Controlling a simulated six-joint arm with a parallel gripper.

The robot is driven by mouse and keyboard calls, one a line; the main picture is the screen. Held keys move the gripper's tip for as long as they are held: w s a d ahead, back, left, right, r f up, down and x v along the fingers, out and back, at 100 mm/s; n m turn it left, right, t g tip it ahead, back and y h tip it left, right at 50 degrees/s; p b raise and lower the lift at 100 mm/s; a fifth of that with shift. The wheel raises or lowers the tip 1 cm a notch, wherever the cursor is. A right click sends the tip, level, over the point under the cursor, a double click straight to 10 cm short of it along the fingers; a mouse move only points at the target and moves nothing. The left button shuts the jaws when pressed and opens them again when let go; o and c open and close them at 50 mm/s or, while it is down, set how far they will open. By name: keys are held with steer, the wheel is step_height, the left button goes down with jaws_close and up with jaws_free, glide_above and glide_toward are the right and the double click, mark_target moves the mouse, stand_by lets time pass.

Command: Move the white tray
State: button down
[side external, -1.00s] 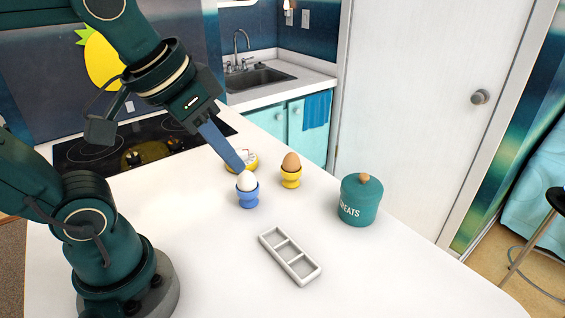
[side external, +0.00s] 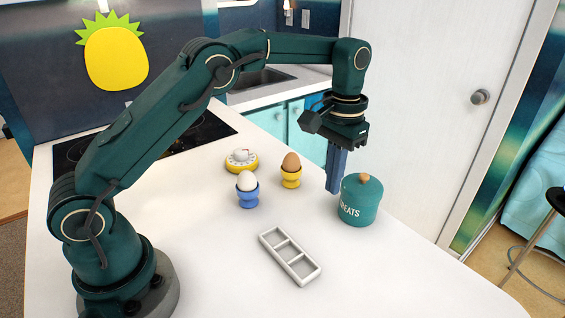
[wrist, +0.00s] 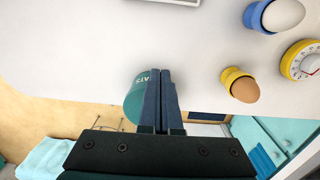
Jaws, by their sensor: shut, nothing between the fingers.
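The white tray (side external: 270,236) lies flat on the white counter, front of centre, with three empty-looking compartments. Only an edge of it shows at the top of the wrist view (wrist: 178,1). My gripper (side external: 333,190) is shut and empty, pointing down behind and left of the teal treats jar. It is well apart from the tray, towards the back right. In the wrist view my blue fingers (wrist: 160,75) are pressed together beside the jar.
The teal treats jar (side external: 358,205) stands close to my fingers. A brown egg in a yellow cup (side external: 291,180), a white egg in a blue cup (side external: 248,200) and a yellow-and-white timer (side external: 241,167) stand behind the tray. Counter around the tray is clear.

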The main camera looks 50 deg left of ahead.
mark_target(276, 253)
steer(key=shift+g, duration=0.8)
steer(key=f, duration=0.4)
steer(key=s+f, duration=0.1)
steer(key=f, duration=0.1)
steer(key=shift+d+f, duration=0.1)
steer(key=shift+d, duration=0.1)
steer(key=shift+s, duration=5.95)
steer(key=shift+f, duration=0.85)
steer(key=shift+w+a, duration=0.1)
steer(key=shift+w, duration=5.4)
